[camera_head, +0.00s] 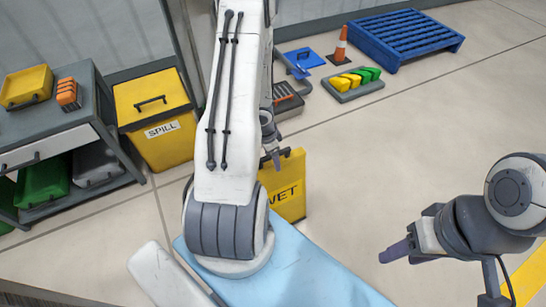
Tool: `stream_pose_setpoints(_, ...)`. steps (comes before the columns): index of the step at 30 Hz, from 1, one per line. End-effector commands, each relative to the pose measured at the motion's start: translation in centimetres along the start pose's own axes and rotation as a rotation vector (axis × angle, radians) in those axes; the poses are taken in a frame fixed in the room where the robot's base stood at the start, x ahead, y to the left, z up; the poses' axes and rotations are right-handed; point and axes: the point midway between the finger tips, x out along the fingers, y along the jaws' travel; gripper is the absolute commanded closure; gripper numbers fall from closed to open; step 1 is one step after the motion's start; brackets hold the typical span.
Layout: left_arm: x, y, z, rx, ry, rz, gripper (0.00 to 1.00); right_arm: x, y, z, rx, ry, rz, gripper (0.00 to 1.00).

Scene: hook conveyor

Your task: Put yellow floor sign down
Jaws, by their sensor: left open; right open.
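The yellow floor sign (291,190) with black "WET" lettering stands upright near the middle of the view, beyond the light blue surface in front. My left arm hides its left side, and its base is partly out of sight. My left gripper (272,158) is open at the sign's top edge, by the dark handle; I cannot tell whether it touches. My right gripper (386,257) is open and empty, to the right of the sign and well apart from it.
A yellow spill bin (163,148) and a grey cart (52,128) with cases stand at left. Behind are a blue pallet (405,38), an orange cone (341,45) and a grey tray (353,91) with yellow and green pieces. The floor right of the sign is clear.

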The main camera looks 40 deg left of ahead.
Motion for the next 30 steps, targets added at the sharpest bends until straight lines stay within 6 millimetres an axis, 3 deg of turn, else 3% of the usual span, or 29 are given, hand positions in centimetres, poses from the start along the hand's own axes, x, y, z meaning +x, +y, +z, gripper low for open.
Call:
stream_pose_setpoints(1, -1.8, 0.0, -0.1, 0.0, 0.0, 0.0, 0.22, -1.7, -0.1, -0.1, 0.0, 0.0, 0.0, 0.5)
stream_pose_setpoints(12, -7.8, 0.0, -0.1, -0.002, 0.0, 0.0, 0.22, -7.1, -0.5, -0.4, 0.0, 0.0, 0.0, 0.5)
stream_pose_setpoints(22, -8.7, 0.0, -0.2, 0.003, -0.001, -0.005, 0.22, -7.6, -0.6, -0.4, 0.0, 0.0, 0.0, 0.5)
stream_pose_setpoints(26, -10.7, 0.1, -2.7, 0.031, -0.019, -0.07, 0.22, -7.6, -0.6, -0.4, 0.0, 0.0, 0.0, 0.5)
stream_pose_setpoints(30, -16.2, 2.7, -8.0, 0.072, -0.044, -0.2, 0.22, -7.6, -0.6, -0.4, 0.0, 0.0, 0.0, 0.5)
